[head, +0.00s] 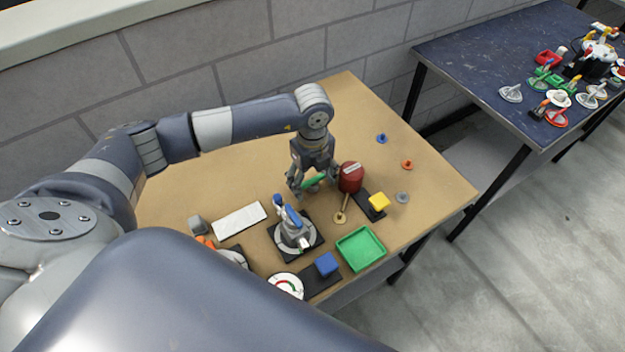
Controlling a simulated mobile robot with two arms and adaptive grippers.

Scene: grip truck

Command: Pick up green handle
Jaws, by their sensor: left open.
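The green handle (314,180) shows in the head view near the middle of the brown table, small and partly covered by my left gripper. My left gripper (310,190) comes down over it from above, its fingers open. The handle appears between or just behind the fingers; I cannot tell whether they touch it. My right gripper is not in view.
A red cylinder (351,177) stands close to the right of my left gripper. A device with a blue lever (290,224), a green tray (361,249), a yellow block (379,202), a blue block (327,264) and a white plate (239,219) lie nearer. A dark table (470,60) stands at right.

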